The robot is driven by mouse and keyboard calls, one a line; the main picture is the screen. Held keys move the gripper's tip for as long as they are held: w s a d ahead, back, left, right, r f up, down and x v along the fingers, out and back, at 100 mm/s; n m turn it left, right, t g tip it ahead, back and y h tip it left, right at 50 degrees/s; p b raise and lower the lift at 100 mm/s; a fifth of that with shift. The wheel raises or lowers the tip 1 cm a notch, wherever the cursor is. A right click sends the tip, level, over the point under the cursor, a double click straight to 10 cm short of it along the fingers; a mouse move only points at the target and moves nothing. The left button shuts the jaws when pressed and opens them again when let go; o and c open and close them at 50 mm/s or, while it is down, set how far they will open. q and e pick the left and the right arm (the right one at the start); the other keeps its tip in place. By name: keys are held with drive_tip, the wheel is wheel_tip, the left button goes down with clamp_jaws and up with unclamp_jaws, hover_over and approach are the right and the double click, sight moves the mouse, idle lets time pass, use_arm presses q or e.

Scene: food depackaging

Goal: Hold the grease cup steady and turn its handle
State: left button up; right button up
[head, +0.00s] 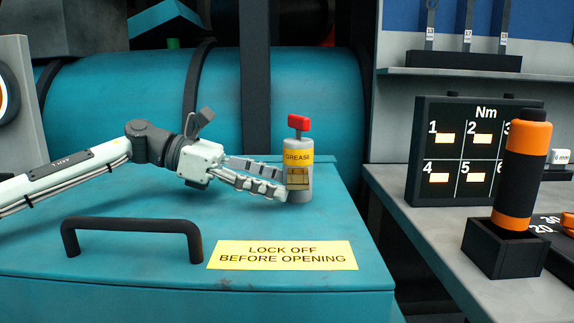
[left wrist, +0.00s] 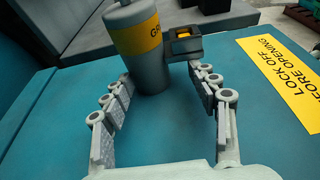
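The grease cup (head: 293,158) is a grey cylinder with a yellow GREASE label, standing upright on the teal cover. Its red T-shaped handle (head: 298,122) is on top. A small dark block with yellow (head: 299,178) sits at the cup's near side. My left gripper (head: 284,180) reaches in from the left with its fingertips at the cup's lower part. In the left wrist view, the gripper (left wrist: 158,73) is open, its fingers spread either side of the cup (left wrist: 147,70). A gap shows on the right; left-side contact is unclear. The handle is out of that view. My right gripper is not visible.
A black bar handle (head: 132,226) and a yellow LOCK OFF sign (head: 282,254) are on the teal cover (head: 200,284). At right, a grey bench (head: 420,240) holds a Nm panel (head: 430,150) and an orange-black tool (head: 524,170) in a black holder.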

use_arm(q)
clamp_jaws()
drive_tip(key=shift+o, duration=1.2)
unclamp_jaws()
